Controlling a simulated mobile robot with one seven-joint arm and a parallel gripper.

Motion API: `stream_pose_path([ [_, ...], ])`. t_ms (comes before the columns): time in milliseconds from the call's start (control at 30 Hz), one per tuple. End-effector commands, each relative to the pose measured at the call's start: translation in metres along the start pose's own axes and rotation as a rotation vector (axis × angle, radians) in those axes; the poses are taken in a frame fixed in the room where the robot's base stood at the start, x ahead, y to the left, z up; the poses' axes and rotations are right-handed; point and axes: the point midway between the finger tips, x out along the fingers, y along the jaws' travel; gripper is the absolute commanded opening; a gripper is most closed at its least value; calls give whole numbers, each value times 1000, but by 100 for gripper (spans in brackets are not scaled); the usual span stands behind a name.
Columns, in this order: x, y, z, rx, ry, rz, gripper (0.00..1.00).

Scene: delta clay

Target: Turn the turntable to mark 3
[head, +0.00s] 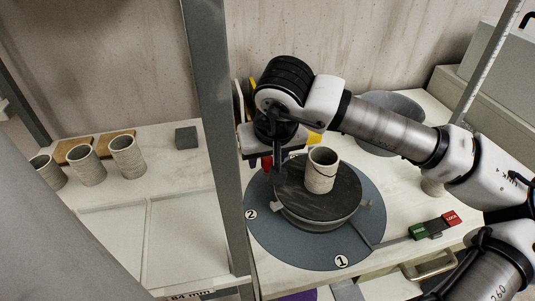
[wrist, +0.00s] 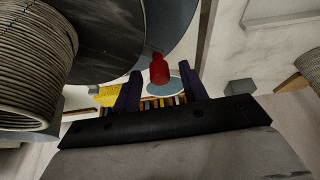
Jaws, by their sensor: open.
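The turntable (head: 300,205) has a dark round top on a wider blue-grey base disc (head: 270,235). Marks 1 (head: 341,261) and 2 (head: 250,214) show on the base disc; I cannot make out mark 3. A ribbed grey cup (head: 321,170) stands upright on the top; it looms at the left in the wrist view (wrist: 35,60). My gripper (head: 279,178) points down at the turntable's far left edge. In the wrist view its fingers (wrist: 162,88) are apart, with a red knob-like piece (wrist: 159,70) seen beyond and between them. I cannot tell whether they touch it.
A slider with green (head: 418,231) and red LOCK (head: 452,218) ends lies right of the turntable. A grey bowl (head: 390,122) stands behind. A grey upright post (head: 215,130) stands left. Several cups (head: 127,156) and a grey block (head: 186,137) are on the left surface.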

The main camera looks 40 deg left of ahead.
Motion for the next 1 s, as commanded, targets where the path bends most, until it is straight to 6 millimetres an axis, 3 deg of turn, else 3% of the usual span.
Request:
stream_pose_path([
  [200,0,0,0,0,0,0,43],
  [533,0,0,0,0,0,0,0],
  [1000,4,9,-7,24,1,11,0],
])
